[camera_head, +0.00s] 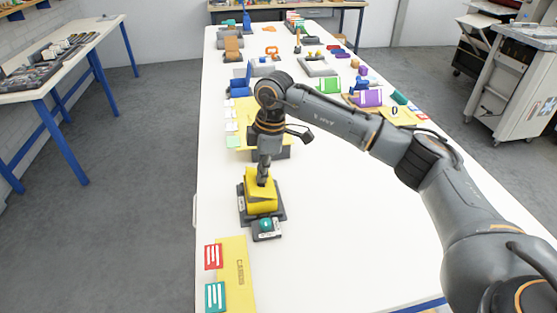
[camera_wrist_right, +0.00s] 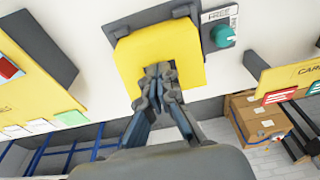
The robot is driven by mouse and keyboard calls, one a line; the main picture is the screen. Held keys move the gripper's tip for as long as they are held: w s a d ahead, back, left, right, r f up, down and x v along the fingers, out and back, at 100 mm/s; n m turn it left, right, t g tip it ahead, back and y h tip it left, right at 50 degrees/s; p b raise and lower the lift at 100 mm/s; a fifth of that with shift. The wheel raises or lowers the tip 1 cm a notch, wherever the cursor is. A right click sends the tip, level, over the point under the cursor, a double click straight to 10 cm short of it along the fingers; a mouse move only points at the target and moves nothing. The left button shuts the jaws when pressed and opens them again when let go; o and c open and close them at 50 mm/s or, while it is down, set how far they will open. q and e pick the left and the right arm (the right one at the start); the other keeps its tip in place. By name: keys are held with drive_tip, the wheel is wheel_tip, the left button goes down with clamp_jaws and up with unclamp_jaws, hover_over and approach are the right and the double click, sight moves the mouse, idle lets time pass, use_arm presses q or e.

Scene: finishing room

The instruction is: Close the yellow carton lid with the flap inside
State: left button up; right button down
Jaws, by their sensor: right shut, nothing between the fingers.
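The yellow carton (camera_head: 262,207) stands in a dark grey holder (camera_head: 277,214) near the left edge of the white table. Its yellow lid panel (camera_wrist_right: 146,48) fills the middle of the right wrist view. My right gripper (camera_head: 262,178) points down at the top of the carton, and its fingers (camera_wrist_right: 158,75) are closed together over the panel's edge. Nothing shows between the fingers. The flap is hidden or cannot be told apart, and I cannot tell whether the fingertips touch the lid. My left gripper is not in view.
A teal knob (camera_head: 265,224) sits at the holder's front. A yellow board (camera_head: 237,272) with red and teal cards lies nearer on the table. Farther back stand a blue item (camera_head: 240,84) and several other fixtures. The table's middle right (camera_head: 350,220) is clear below my right arm.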

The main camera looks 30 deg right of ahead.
idle(0.5)
drive_tip(key=shift+w+a+f, duration=0.1)
drive_tip(key=shift+a+f, duration=0.3)
drive_tip(key=shift+f, duration=0.25)
drive_tip(key=shift+b, duration=0.3)
idle(0.3)
wheel_tip(320, 180, up, 10)
drive_tip(key=p, duration=0.7)
idle(0.4)
idle(0.4)
